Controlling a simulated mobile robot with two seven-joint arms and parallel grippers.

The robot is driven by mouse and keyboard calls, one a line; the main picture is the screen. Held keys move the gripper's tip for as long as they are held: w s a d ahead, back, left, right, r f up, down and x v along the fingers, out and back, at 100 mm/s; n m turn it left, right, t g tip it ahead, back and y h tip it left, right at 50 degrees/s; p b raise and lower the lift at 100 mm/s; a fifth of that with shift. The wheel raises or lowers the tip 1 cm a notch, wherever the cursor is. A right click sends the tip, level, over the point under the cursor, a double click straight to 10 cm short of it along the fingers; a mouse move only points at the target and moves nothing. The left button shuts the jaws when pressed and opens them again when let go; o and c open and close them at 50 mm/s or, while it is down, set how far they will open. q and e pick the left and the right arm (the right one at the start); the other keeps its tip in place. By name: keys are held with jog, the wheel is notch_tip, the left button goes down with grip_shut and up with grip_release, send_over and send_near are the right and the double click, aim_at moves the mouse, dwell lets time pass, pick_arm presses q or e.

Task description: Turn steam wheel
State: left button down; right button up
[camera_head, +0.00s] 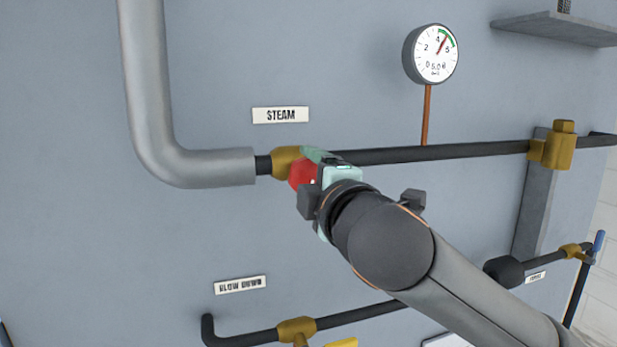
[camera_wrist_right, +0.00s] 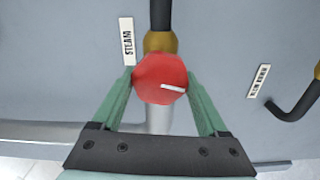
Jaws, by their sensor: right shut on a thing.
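The steam wheel (camera_head: 301,175) is a red round knob on a brass valve (camera_head: 286,161) in the dark pipe, below the STEAM label (camera_head: 280,115). In the head view my right gripper (camera_head: 318,170) is at the wheel and covers part of it. In the right wrist view the wheel (camera_wrist_right: 161,79) shows its red face with a white mark, and the fingers of my right gripper (camera_wrist_right: 162,80) stand on either side, shut on it. My left gripper is not in view.
A pressure gauge (camera_head: 431,54) stands above the pipe, its needle between 4 and 5. A thick grey pipe (camera_head: 150,110) bends in from the left. A BLOW DOWN label (camera_head: 240,285) and a lower pipe with a brass valve (camera_head: 297,328) are below. A shelf (camera_head: 560,29) is at upper right.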

jog(key=o, duration=1.3)
jog(key=shift+c, duration=0.2)
jog(key=v, duration=1.2)
jog(key=shift+s, duration=0.3)
